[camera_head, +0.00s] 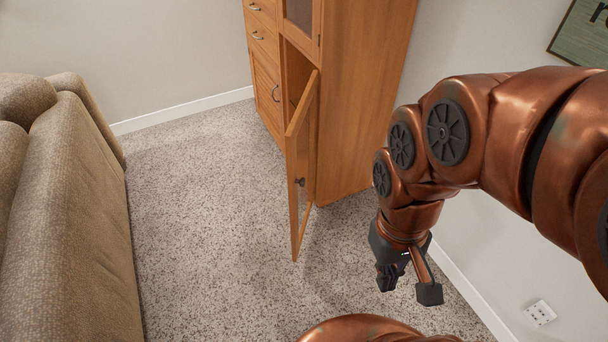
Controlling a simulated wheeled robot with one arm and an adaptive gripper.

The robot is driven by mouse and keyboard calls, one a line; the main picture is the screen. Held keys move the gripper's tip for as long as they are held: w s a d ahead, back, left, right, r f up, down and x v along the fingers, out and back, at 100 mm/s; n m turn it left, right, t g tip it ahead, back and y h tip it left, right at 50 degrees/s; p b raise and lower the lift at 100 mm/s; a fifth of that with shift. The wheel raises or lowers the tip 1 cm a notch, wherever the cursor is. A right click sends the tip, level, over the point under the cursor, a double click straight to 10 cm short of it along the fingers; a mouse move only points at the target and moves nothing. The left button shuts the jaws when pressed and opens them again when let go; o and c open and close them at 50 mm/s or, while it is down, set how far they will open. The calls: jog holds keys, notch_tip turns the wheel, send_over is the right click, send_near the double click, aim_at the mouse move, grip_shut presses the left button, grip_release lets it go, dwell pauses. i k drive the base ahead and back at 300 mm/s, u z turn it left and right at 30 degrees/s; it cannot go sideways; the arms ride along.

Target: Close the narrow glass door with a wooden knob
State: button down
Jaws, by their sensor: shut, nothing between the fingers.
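The narrow glass door (301,165) has a wooden frame and stands wide open, swung out from the lower right part of the wooden cabinet (362,100). A small dark knob (299,182) shows on the door's face. The pane looks clear and the cabinet side shows through or behind it. My gripper (403,283) hangs to the right of the door, pointing down, apart from the door and the cabinet. It is shut and empty. The door's hinge is hard to make out.
A beige sofa (75,220) stands along the left side. Speckled carpet (205,220) is clear between sofa and cabinet. A white wall with a baseboard (470,290) and a wall outlet (540,313) lies close on the right. Drawers (262,35) and another cabinet door (267,95) are closed.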

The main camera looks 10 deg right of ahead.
aim_at(301, 196)
jog(key=k, duration=0.3)
jog(key=u, duration=0.9)
jog(key=i, duration=0.6)
jog(key=z, duration=0.25)
